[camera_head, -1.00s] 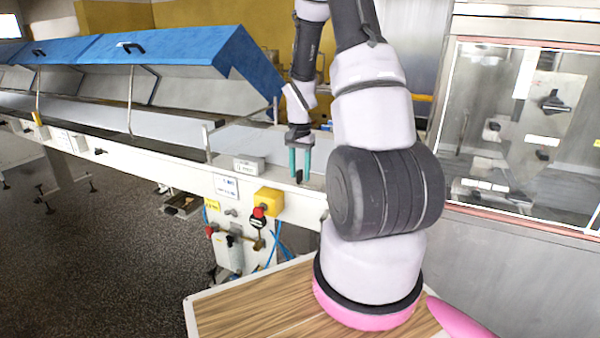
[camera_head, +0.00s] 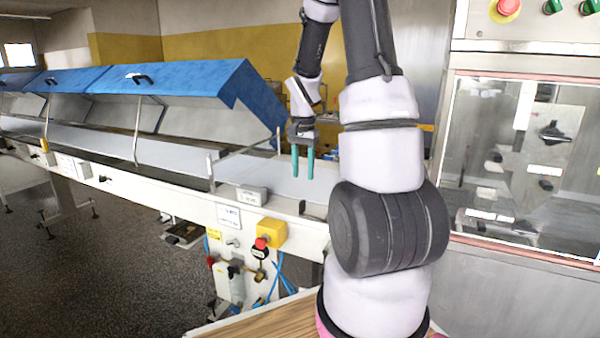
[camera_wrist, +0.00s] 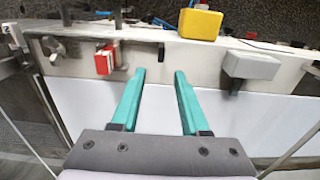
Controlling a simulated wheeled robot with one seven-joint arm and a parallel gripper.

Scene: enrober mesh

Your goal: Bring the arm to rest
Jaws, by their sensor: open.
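My gripper (camera_head: 303,162) hangs with its two teal fingers pointing down above the conveyor's pale belt (camera_head: 235,172), near the belt's front edge. In the wrist view the gripper (camera_wrist: 158,75) is open, with nothing between its fingers. My arm rises from its base at the bottom, goes up past the top of the picture and comes down again to the gripper.
The conveyor has raised blue covers (camera_head: 185,80). On its front side are a grey box (camera_head: 251,196) and a yellow emergency-stop box (camera_head: 271,233), also in the wrist view (camera_wrist: 200,23). A glass-fronted machine (camera_head: 530,150) stands right. Dark floor (camera_head: 90,270) lies front left.

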